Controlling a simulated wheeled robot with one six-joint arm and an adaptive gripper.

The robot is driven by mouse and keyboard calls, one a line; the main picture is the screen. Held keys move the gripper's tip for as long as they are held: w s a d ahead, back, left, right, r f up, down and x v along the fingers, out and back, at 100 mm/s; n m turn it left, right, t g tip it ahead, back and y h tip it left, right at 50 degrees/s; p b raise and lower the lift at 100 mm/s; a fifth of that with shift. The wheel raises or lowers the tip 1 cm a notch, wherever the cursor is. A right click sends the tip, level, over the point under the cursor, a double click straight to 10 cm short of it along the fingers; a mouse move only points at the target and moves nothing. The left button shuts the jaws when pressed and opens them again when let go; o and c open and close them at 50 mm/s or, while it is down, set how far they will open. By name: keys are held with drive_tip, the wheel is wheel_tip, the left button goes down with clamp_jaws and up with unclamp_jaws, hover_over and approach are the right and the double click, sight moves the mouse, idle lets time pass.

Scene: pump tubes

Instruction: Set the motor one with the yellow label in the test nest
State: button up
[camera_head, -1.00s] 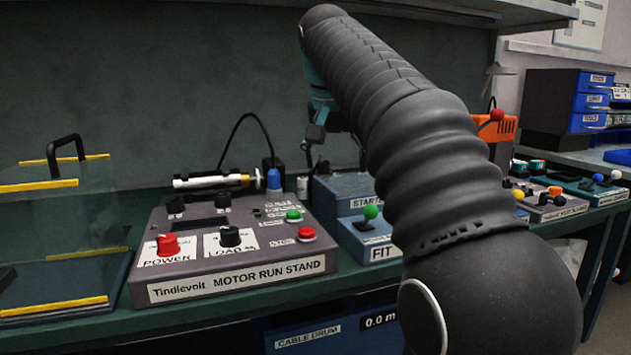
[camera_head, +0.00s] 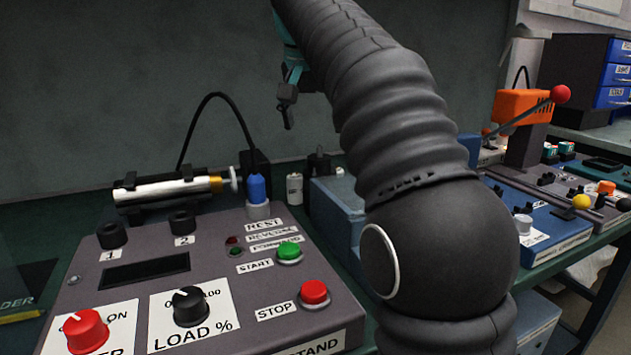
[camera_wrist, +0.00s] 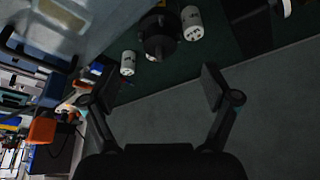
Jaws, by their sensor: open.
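My gripper (camera_head: 287,108) hangs open and empty over the back of the bench, behind my arm in the head view. In the wrist view the open jaws (camera_wrist: 158,88) have nothing between them. A small white cylinder with dark print (camera_head: 294,188) stands by the back wall. Two such white cylinders (camera_wrist: 127,62) (camera_wrist: 192,22) show in the wrist view, beside a dark round piece (camera_wrist: 158,32). I see no yellow label on them. A silver and white tube with a gold band (camera_head: 170,188) lies in a black cradle (camera_head: 130,196). I cannot tell which part is the test nest.
The grey motor run stand (camera_head: 225,290), with knobs and buttons, fills the front left. A blue box (camera_head: 340,215) stands right of it, partly behind my arm. An orange lever press (camera_head: 525,115) is at right. The dark back wall (camera_head: 130,80) bounds the bench.

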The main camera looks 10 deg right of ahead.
sight(317, 159)
drive_tip(key=x, duration=0.7)
drive_tip(key=shift+w+f, duration=0.1)
drive_tip(key=shift+f, duration=0.15)
drive_tip(key=shift+w+d+x, duration=0.1)
drive_tip(key=shift+w+x, duration=0.05)
drive_tip(key=shift+x, duration=1.3)
drive_tip(key=shift+w+d+x, duration=0.1)
drive_tip(key=shift+w+x, duration=0.1)
drive_tip(key=shift+x, duration=1.25)
drive_tip(key=shift+r, duration=0.15)
drive_tip(key=c, duration=1.5)
drive_tip(key=shift+r, duration=0.2)
drive_tip(key=shift+c, duration=0.5)
